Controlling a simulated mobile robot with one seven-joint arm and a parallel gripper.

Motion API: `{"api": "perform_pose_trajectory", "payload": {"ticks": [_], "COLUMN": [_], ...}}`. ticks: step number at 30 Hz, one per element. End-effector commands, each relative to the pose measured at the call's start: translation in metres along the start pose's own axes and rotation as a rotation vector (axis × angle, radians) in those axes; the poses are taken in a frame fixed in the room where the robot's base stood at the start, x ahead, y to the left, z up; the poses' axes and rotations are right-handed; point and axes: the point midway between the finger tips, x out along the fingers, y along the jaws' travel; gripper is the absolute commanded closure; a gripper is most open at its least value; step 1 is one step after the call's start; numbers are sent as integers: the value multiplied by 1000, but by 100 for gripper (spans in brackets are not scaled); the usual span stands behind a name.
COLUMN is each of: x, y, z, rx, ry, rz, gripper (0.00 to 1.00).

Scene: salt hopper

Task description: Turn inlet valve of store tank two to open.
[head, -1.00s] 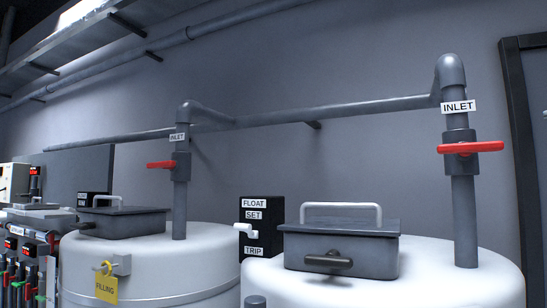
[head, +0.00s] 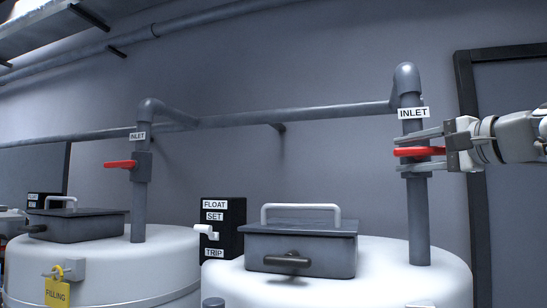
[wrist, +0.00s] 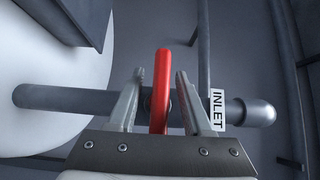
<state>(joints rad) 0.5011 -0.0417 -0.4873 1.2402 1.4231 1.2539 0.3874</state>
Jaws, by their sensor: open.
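The red inlet valve handle (head: 419,152) sits on the grey vertical pipe (head: 418,225) of the right white tank (head: 390,290), under an INLET label (head: 413,113). The handle lies crosswise to the pipe. My gripper (head: 420,150) is at the handle from the right, with one finger above and one below it. In the wrist view the red handle (wrist: 161,90) stands between the two open fingers of my gripper (wrist: 160,85), with gaps on both sides. The valve body is mostly hidden behind the fingers. No tank number is readable.
A left tank (head: 110,270) has its own red inlet handle (head: 119,164) and a yellow FILLING tag (head: 57,292). A black float box (head: 222,228) and a lidded grey hatch (head: 300,248) stand left of the pipe. A dark door frame (head: 468,90) is behind my arm.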

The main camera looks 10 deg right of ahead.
Motion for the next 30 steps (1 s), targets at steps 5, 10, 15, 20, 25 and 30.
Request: {"api": "perform_pose_trajectory", "payload": {"ticks": [5,10,15,20,25,30], "x": [4,4,3,3,3,3], "y": [0,0,0,0,0,0], "z": [0,0,0,0,0,0], "rx": [0,0,0,0,0,-11], "ry": [-1,-1,-1,-1,-1,0], "rz": [0,0,0,0,1,12], "gripper": [50,54,84,100,100,100]}}
